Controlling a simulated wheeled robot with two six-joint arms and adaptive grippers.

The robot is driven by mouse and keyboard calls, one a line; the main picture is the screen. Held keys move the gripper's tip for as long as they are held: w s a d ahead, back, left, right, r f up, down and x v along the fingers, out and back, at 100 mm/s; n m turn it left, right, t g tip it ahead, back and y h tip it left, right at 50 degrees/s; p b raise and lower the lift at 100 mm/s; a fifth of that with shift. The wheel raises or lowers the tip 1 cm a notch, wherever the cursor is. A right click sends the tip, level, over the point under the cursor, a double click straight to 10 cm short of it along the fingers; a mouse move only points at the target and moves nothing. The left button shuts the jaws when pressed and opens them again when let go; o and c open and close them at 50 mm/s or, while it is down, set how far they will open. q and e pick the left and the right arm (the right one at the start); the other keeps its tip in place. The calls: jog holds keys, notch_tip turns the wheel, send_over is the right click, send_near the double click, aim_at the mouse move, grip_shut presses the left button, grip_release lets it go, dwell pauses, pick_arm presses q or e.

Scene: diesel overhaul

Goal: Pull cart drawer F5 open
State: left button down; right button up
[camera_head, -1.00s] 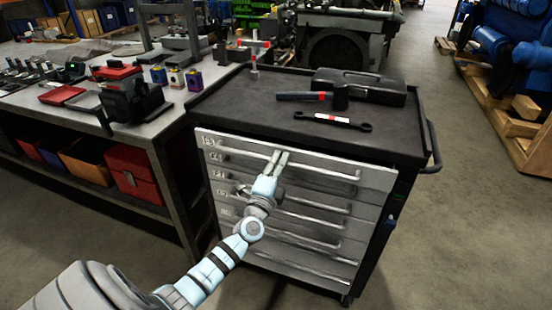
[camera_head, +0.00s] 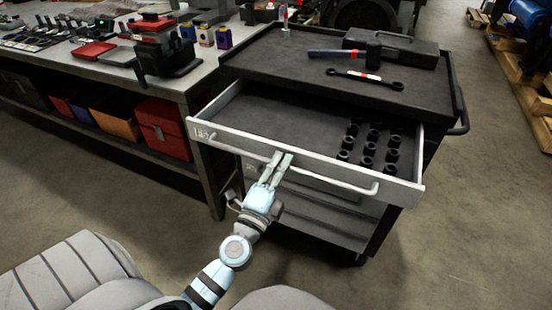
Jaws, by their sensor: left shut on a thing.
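The cart drawer F5 (camera_head: 237,146) is the top drawer of the black tool cart (camera_head: 270,60) and stands well open towards me. Its front carries the label F5 at the left end and a long bar handle (camera_head: 330,179). My left gripper (camera_head: 279,160) is shut on the handle, left of its middle. Inside the drawer, several black sockets stand in rows on the right side; the left part of the drawer floor is bare. My right gripper is not in view.
A hammer (camera_head: 345,54), a wrench (camera_head: 365,77) and a black case (camera_head: 390,47) lie on the cart top. A workbench with a vise (camera_head: 165,54) and red bins (camera_head: 163,127) stands at left. Closed drawers sit below F5.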

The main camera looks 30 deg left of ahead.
pick_arm(q)
jog(key=shift+s, duration=0.1)
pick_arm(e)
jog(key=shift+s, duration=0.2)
pick_arm(q)
jog(key=c, duration=1.9)
grip_release()
jog(key=shift+d, duration=0.1)
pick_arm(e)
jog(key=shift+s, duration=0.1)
pick_arm(q)
jog(key=v, duration=1.2)
jog(key=shift+f, duration=0.1)
